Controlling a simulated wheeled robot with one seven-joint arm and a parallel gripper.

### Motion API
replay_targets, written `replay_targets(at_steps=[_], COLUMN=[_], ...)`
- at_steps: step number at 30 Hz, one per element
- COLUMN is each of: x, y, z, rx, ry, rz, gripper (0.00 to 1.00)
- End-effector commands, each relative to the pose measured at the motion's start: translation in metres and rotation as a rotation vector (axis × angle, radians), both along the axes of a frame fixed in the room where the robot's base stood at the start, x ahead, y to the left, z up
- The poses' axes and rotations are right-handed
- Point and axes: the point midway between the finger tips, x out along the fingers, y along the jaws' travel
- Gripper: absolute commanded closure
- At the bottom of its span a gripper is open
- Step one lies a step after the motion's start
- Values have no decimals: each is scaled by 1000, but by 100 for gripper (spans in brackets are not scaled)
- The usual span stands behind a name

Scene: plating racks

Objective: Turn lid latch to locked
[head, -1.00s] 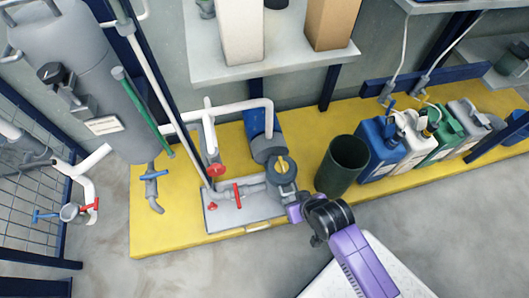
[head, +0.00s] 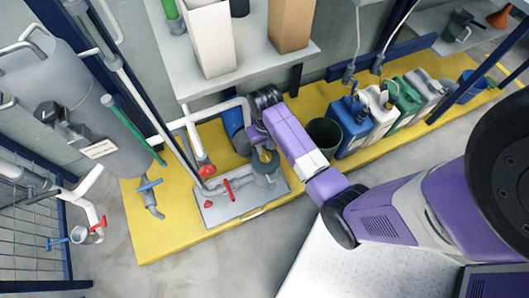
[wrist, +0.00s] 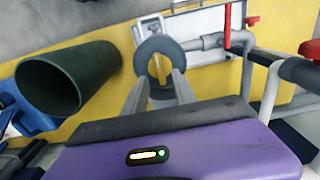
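The yellow lid latch (head: 265,156) sits on the round grey lid of the pump unit (head: 266,171), partly hidden by my arm in the head view. In the wrist view the latch (wrist: 154,69) shows as a yellow bar on the dark round lid (wrist: 158,46). My gripper (wrist: 160,82) is open, its two grey fingers apart over the near side of the lid, with the latch in line with the gap between them. I cannot tell whether either finger touches the latch. In the head view the fingertips are mostly hidden behind my wrist.
A dark green bin (head: 324,134) stands right of the pump, with jerrycans (head: 350,126) beyond. Red-handled valves (head: 227,188) and white pipes (head: 190,130) are to the left. A shelf with boxes (head: 208,40) overhangs behind.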

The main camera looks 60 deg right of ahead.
Motion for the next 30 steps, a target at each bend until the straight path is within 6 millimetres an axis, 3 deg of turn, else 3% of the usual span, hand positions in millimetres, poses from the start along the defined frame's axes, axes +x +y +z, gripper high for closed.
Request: replay_targets(at_steps=[3,9,20,25,30], x=[0,0,0,0,0], y=[0,0,0,0,0], z=[-23,-44,-49,-49,-49], rx=[1,0,-1,-1,-1], ry=[1,0,-2,-2,-2], rz=[0,0,0,1,0], gripper=[67,67,67,97,100])
